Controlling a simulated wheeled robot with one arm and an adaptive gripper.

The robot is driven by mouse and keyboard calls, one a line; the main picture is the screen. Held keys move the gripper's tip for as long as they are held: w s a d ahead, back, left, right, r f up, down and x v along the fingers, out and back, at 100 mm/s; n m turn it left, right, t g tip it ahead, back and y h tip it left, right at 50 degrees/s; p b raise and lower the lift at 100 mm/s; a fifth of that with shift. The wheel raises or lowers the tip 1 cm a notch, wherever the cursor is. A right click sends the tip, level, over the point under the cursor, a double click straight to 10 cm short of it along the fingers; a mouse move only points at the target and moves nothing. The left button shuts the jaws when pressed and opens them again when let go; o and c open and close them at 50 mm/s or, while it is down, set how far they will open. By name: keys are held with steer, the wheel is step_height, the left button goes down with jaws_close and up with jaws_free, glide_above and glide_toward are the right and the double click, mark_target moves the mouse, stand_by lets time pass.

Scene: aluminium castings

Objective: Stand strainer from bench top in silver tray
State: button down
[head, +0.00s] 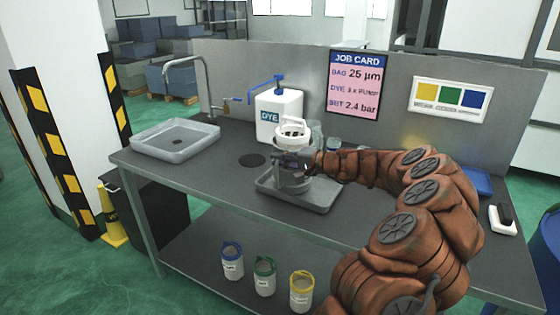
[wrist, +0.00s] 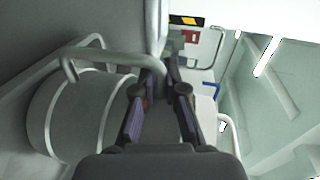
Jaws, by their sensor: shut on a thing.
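The strainer (head: 290,181) is a grey metal cylinder, roughly upright over the silver tray (head: 322,207). I cannot tell whether its base touches the tray floor. My gripper (head: 305,160) reaches in from the right at the strainer's upper part. In the wrist view, my gripper (wrist: 161,86) has its fingers closed on the bent grey handle of the strainer (wrist: 85,115), whose ribbed body is at the left. A white round part with a handle (head: 292,132) shows just above; I cannot tell whether it belongs to the strainer.
A white DYE container (head: 268,118) with a blue pump stands behind the tray. A sink (head: 165,147) with a tap is at the left. A blue tray (head: 478,182) and a black-and-white block (head: 502,219) are at the right.

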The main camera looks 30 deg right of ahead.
steer(key=shift+f, duration=0.6)
steer(key=c, duration=1.2)
jaws_free()
steer(key=shift+s+r, duration=0.1)
steer(key=shift+r, duration=0.1)
steer(key=b+v, duration=0.1)
steer(key=v, duration=1.1)
steer(key=shift+b, duration=0.35)
